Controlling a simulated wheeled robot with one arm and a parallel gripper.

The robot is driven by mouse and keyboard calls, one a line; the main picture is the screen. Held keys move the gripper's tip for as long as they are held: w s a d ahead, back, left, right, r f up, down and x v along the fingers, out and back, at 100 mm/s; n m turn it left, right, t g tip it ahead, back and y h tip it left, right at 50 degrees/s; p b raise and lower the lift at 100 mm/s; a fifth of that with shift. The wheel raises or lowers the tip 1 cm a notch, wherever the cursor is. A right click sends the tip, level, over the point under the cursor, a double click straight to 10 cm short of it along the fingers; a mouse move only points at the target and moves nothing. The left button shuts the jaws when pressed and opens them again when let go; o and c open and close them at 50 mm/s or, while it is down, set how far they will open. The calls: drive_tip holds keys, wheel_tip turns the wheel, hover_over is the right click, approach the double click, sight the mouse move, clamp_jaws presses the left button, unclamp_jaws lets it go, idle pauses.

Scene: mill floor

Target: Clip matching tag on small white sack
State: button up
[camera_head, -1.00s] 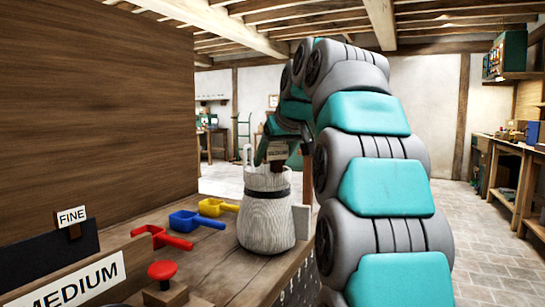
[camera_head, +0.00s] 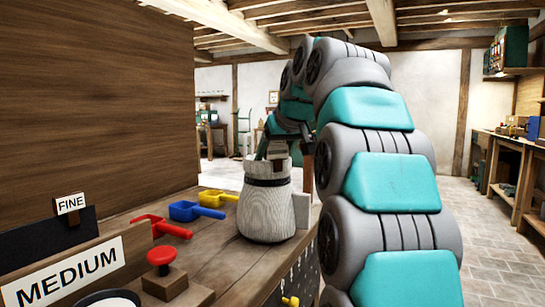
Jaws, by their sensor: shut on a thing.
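The small white sack (camera_head: 266,212) stands upright on the wooden bench, with a dark band around its neck. My gripper (camera_head: 278,152) is right at the sack's mouth, pointing down. It is shut on a small brown tag (camera_head: 277,148), which overlaps the top of the sack in this view. I cannot read its lettering now, nor tell whether it touches the rim. A sign reading MEDIUM (camera_head: 65,273) stands at the bench's front left. A smaller FINE sign (camera_head: 70,204) is behind it.
Red (camera_head: 160,227), blue (camera_head: 194,211) and yellow (camera_head: 218,199) scoops lie left of the sack. A red knob (camera_head: 161,257) on a wooden block stands in front. A pale upright plate (camera_head: 301,210) is beside the sack's right side.

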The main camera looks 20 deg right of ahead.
sight(278, 145)
drive_tip(key=shift+f, duration=0.2)
drive_tip(key=o, duration=1.1)
drive_tip(key=shift+o, duration=1.2)
drive_tip(key=shift+s+r, duration=0.1)
drive_tip(key=shift+s, duration=0.05)
drive_tip(key=v, duration=0.7)
drive_tip(key=shift+s+r, duration=0.2)
drive_tip(key=shift+r, duration=0.2)
